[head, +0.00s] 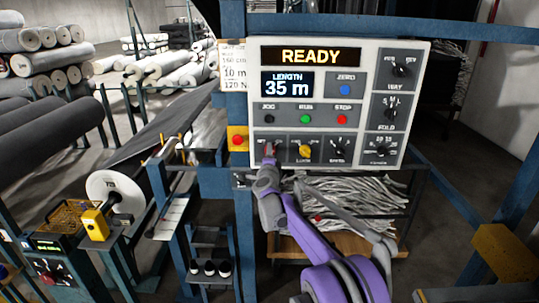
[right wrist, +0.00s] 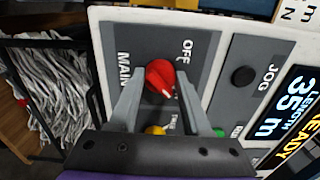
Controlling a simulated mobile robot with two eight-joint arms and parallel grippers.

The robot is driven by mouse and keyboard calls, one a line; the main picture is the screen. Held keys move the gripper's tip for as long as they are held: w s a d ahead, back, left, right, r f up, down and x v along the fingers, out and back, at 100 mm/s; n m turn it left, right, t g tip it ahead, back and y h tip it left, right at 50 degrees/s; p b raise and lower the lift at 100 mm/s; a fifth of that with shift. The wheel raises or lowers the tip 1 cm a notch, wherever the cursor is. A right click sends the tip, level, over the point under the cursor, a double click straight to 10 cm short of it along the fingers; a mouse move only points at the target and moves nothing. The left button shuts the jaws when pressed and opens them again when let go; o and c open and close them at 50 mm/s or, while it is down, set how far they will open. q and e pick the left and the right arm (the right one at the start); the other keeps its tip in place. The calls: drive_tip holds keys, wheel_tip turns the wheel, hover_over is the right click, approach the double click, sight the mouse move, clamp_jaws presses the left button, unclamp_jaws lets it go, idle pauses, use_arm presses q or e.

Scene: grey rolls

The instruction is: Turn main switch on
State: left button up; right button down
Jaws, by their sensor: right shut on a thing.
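The main switch is a red rotary knob (right wrist: 159,78) on a grey plate lettered MAIN and OFF in the right wrist view. A white mark on the knob faces the lower right of that view, and I cannot tell which setting it points to. In the head view, the knob is mostly hidden at the lower left of the control panel (head: 340,48). My right gripper (head: 268,158) reaches up to it. In the right wrist view, the gripper's two grey fingers (right wrist: 160,86) stand on either side of the knob, shut on it. My left gripper is not in view.
The panel shows READY and 35 m. A yellow knob (head: 305,151) sits right of the main switch, below green and red buttons. A red button on a yellow box (head: 237,140) is to its left. Blue frame posts and a bin of pale strips (head: 350,202) are close by.

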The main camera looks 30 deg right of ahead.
drive_tip(key=shift+c, duration=1.8)
unclamp_jaws()
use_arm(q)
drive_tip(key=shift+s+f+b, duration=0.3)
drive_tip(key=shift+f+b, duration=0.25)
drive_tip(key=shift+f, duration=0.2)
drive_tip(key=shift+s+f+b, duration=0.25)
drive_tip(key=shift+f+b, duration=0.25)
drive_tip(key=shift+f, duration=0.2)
use_arm(e)
drive_tip(key=v, duration=1.1)
drive_tip(key=shift+a, duration=0.1)
